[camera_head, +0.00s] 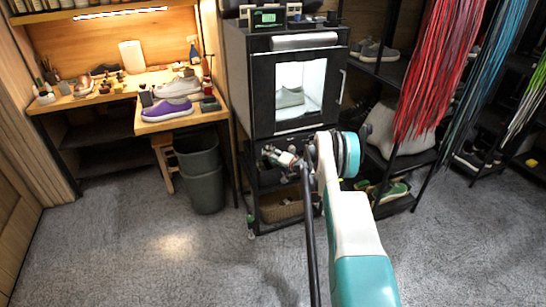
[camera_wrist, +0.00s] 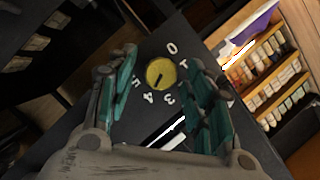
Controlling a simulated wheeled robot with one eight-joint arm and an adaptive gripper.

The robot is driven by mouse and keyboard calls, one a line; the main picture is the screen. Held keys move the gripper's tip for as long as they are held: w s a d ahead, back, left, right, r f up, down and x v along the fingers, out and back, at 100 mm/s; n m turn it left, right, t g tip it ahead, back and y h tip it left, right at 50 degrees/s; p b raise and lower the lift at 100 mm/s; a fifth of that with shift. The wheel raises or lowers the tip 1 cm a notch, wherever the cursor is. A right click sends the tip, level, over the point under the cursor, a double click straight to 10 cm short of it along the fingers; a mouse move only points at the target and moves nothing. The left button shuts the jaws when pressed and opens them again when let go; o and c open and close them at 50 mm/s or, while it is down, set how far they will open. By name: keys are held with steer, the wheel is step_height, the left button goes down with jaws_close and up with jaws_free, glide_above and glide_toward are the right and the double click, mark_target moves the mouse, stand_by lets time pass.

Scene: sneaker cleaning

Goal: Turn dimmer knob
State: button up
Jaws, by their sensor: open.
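The dimmer knob (camera_wrist: 160,72) is a round yellow dial with a dark line on a dark panel (camera_wrist: 150,122) in the wrist view. White digits, including 0, 3, 4 and 5, ring it; the dark line slants down-left, roughly towards the 4. My gripper (camera_wrist: 163,58) is open, with one teal-padded finger to each side of the knob. A gap shows between the knob and each finger; I cannot tell how far in front of the panel they are. In the head view my gripper (camera_head: 283,158) is beside the black cabinet (camera_head: 250,92), below its window. The knob is not seen there.
The cabinet's lit window (camera_head: 318,84) shows a pale shoe (camera_head: 291,97). A wooden workbench (camera_head: 90,98) with shoes and bottles stands left, with a grey bin (camera_head: 205,187) beneath. Red laces (camera_head: 437,65) hang over the shoe rack at right.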

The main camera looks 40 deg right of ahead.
steer(key=c, duration=1)
steer(key=shift+c, duration=0.2)
steer(key=n+h, duration=0.1)
steer(key=n, duration=0.1)
steer(key=n+g+h, duration=0.1)
steer(key=n, duration=0.1)
steer(key=n+g+h, duration=0.1)
steer(key=shift+a+r+n+h, duration=0.2)
steer(key=shift+a+n+h, duration=0.1)
steer(key=shift+n, duration=0.1)
steer(key=o, duration=1)
steer(key=shift+o, duration=0.2)
steer(key=shift+s, duration=0.1)
